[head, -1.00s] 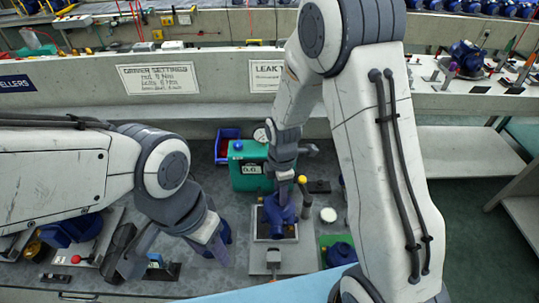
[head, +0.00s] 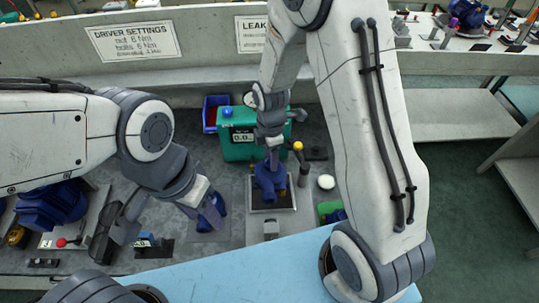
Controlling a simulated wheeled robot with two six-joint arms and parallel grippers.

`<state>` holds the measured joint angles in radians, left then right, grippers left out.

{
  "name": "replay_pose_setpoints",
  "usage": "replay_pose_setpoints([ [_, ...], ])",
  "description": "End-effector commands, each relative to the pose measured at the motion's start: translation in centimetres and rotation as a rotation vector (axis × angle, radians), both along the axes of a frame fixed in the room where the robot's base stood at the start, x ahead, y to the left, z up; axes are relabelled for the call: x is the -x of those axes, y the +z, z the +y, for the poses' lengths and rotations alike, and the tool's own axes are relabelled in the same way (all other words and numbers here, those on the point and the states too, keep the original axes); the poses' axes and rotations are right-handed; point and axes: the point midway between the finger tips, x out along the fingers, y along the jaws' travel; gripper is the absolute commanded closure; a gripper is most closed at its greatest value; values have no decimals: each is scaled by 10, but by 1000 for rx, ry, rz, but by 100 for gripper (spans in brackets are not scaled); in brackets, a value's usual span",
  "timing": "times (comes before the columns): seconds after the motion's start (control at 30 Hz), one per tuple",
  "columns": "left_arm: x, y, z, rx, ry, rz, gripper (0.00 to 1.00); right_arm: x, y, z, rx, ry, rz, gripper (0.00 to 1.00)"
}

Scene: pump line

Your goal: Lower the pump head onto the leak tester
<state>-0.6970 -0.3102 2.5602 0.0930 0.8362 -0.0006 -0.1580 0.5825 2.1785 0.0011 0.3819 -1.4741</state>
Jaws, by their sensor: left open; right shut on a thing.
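The blue pump head (head: 267,180) is in my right gripper (head: 271,158), which is shut on it from above. The pump head is over the dark, light-rimmed plate (head: 272,208) in front of the leak tester, a teal box (head: 238,151) with a small display. I cannot tell whether the pump head touches the plate; it hides most of it. My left gripper (head: 167,224) is open and empty, its fingers wide apart, to the left of the plate and above the bench.
A yellow-topped post (head: 298,146) stands close to the right of the pump head. A blue bin (head: 211,112) is behind the tester. Another blue part (head: 218,204) is beside my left gripper.

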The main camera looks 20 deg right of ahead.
Motion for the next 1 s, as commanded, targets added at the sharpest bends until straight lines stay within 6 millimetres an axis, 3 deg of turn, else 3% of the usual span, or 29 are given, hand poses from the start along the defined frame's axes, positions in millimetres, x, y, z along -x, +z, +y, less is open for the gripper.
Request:
replay_pose_setpoints([
  [0.03,0,-8,0,0,0,0,50,0,-8,0,0,0,-1,100],
  [0.23,0,-12,0,0,0,0,50,-1,-17,1,0,1,-1,100],
  [1.0,0,-9,0,0,0,0,50,0,-17,-1,0,1,-1,100],
])
